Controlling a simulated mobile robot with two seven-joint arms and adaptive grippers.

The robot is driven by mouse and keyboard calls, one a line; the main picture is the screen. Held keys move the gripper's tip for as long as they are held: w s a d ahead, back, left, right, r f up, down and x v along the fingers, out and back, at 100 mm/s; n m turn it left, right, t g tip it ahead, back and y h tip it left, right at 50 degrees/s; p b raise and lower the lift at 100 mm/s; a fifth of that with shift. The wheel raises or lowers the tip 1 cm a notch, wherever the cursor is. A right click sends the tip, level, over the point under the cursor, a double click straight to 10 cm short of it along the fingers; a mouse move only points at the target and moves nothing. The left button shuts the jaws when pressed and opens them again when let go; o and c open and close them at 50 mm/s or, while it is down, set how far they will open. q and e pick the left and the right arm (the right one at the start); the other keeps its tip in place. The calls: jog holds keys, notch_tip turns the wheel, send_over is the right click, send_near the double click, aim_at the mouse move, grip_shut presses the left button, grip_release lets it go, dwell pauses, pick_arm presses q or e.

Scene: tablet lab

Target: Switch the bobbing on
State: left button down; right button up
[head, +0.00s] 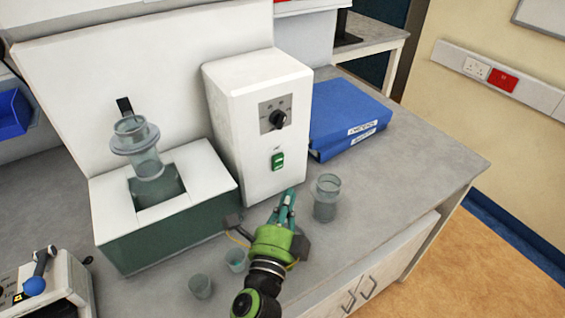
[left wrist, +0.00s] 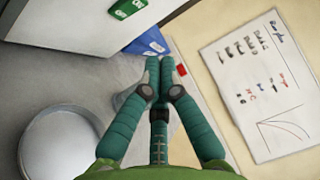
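A white control box (head: 243,137) stands upright on the bench, part of the white and green bath apparatus. Its front has a dark knob (head: 278,120) on a grey panel and, below it, a green rocker switch (head: 277,161). The switch also shows at the top edge of the left wrist view (left wrist: 127,8). I cannot tell its position. My left gripper (head: 289,193) is just below and slightly right of the switch, apart from it. In the left wrist view its fingers (left wrist: 159,72) are together with nothing between them. My right gripper is not in view.
A glass beaker (head: 325,198) stands close right of my left gripper. Small cups (head: 200,286) stand at the front. A glass vessel (head: 146,165) sits in the bath (head: 165,238) on the left. Blue binders (head: 347,121) lie right of the box. The bench's right part is clear.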

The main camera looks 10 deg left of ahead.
aim_at(278, 163)
pick_arm(q)
jog(key=shift+w+a+r+p, duration=0.15)
jog(key=shift+w+a+p, duration=0.35)
jog(key=shift+w, duration=0.75)
jog(key=shift+w+a+r+p, duration=0.2)
jog(key=shift+w+a+p, duration=0.25)
jog(key=shift+w, duration=0.85)
jog(key=shift+w+a+r+p, duration=0.15)
jog(key=shift+w+a+p, duration=0.35)
jog(key=shift+w, duration=0.75)
